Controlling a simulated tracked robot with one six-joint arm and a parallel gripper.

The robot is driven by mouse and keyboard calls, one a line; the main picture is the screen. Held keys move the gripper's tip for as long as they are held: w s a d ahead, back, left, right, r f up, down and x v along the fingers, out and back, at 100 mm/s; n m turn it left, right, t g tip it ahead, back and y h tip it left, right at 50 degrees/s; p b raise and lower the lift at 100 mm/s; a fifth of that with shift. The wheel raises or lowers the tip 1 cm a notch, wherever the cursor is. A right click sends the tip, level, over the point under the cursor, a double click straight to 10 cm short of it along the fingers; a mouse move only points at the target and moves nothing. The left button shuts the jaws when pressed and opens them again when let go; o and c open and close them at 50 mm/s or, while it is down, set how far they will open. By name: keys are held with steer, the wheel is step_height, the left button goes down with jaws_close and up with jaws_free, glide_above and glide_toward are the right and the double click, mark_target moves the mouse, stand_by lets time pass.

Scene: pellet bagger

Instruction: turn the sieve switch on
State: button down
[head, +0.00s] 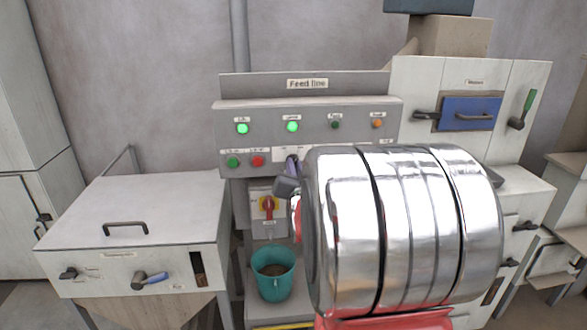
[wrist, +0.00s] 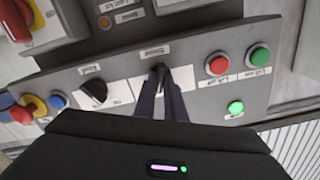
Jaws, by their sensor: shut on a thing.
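The sieve switch is a small black knob (wrist: 160,68) on the grey control panel, under a small label in the wrist view, which shows the panel upside down. My gripper (wrist: 164,84) is shut on this knob, its two dark fingers reaching up to it. The fingers hide part of the knob, and I cannot clearly read its setting. In the head view my gripper (head: 292,164) is at the lower part of the Feed line panel (head: 310,105). My big shiny arm covers the panel's lower right, and the knob is hidden there.
A second black knob (wrist: 93,93) sits beside the switch. A red button (wrist: 218,64) and a green button (wrist: 261,55) are on its other side. Two green lamps (head: 242,128) (head: 292,126) are lit. A red-yellow rotary switch (head: 268,206) and teal bucket (head: 274,275) are below.

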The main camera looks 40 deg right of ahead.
steer(key=shift+a+f+m, duration=0.1)
steer(key=shift+f+m, duration=0.1)
steer(key=shift+m, duration=0.6)
steer(key=c, duration=1.8)
jaws_free()
steer(key=shift+r, duration=0.1)
